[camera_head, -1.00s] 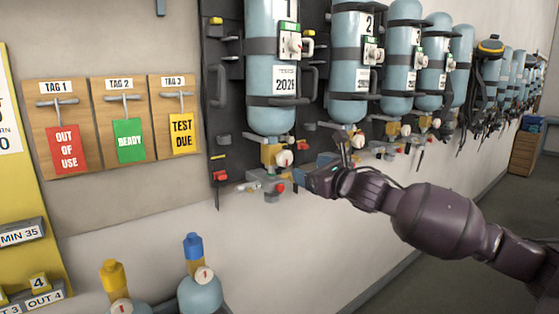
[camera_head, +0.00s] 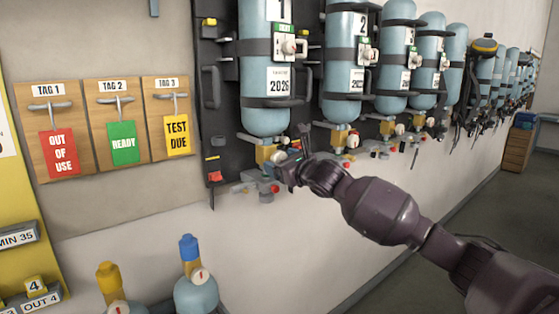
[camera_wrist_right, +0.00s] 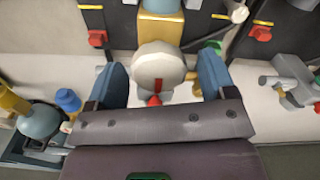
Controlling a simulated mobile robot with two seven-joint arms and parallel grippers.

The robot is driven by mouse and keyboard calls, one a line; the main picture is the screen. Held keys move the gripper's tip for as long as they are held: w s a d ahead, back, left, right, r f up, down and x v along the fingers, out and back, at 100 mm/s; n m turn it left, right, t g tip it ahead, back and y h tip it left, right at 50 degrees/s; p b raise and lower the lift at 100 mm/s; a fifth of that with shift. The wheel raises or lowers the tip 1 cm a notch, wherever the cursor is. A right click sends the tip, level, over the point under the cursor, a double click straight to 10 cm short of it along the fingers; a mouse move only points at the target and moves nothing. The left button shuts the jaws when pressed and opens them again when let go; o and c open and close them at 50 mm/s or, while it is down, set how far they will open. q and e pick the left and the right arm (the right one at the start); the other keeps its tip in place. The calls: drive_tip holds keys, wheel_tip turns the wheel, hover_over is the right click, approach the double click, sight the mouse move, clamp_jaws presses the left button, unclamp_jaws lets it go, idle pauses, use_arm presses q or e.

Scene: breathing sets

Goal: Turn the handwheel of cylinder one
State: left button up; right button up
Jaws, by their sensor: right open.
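Cylinder one (camera_head: 265,75) is a light blue bottle with a "1" label and a "2026" tag, strapped upright to a dark wall panel. Below it is a yellow-brown valve block (camera_head: 264,152) with a round whitish handwheel (camera_head: 279,157). My right gripper (camera_head: 293,155) is at the right side of this handwheel in the head view. In the right wrist view its two blue fingers stand open, with the whitish handwheel (camera_wrist_right: 158,66) between them and a gap on each side. A red mark shows on the handwheel. My left gripper is not in view.
More blue cylinders, starting with cylinder two (camera_head: 347,70), hang along the wall to the right. Wooden tag boards (camera_head: 118,120) with red, green and yellow tags are at left. Small bottles with a blue cap (camera_head: 189,248) and a yellow cap (camera_head: 109,275) stand below.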

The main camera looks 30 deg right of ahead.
drive_tip(key=shift+w, duration=0.5)
drive_tip(key=c, duration=0.9)
